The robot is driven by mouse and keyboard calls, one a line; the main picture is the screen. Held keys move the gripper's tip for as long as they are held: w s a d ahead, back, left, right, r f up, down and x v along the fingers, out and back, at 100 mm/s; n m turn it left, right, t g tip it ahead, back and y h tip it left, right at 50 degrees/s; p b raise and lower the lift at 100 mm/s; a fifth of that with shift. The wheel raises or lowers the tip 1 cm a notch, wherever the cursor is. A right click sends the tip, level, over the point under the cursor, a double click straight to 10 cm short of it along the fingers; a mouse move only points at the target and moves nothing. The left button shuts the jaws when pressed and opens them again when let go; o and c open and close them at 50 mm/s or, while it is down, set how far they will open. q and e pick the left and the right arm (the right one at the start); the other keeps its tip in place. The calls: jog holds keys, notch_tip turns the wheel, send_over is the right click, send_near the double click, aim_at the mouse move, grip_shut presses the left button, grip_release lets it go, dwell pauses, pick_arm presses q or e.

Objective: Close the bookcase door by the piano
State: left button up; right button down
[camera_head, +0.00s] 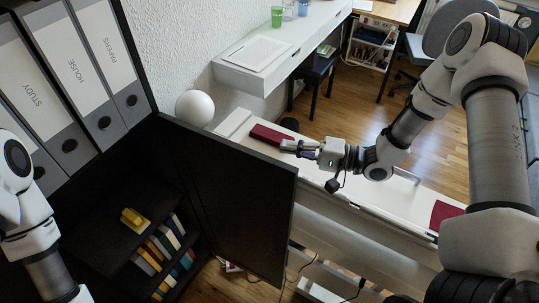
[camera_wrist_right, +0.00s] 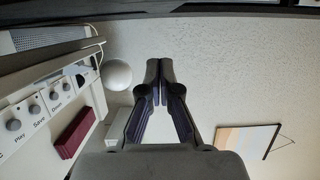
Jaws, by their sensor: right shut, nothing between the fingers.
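The black bookcase (camera_head: 110,192) stands at the left in the head view, with binders above and books below. Its black door (camera_head: 240,200) stands open, swung out toward the piano. My right gripper (camera_head: 292,147) is shut and empty, above the white piano (camera_head: 375,203) and to the right of the door's top edge. In the right wrist view the fingers (camera_wrist_right: 160,85) are together, with the wall behind them. Part of my left arm shows at the left edge; its gripper is out of view.
A white sphere (camera_head: 195,108) stands behind the door. A dark red block (camera_head: 270,136) lies on the piano near my right gripper; a dark red item (camera_head: 445,214) lies at its right end. A white wall shelf (camera_head: 285,45) is at the back. Cables hang below the piano.

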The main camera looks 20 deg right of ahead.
aim_at(270, 157)
jog(key=a+p, duration=0.2)
jog(key=a, duration=0.3)
jog(key=shift+s+a, duration=0.3)
jog(key=shift+a, duration=0.05)
jog(key=shift+f, duration=0.1)
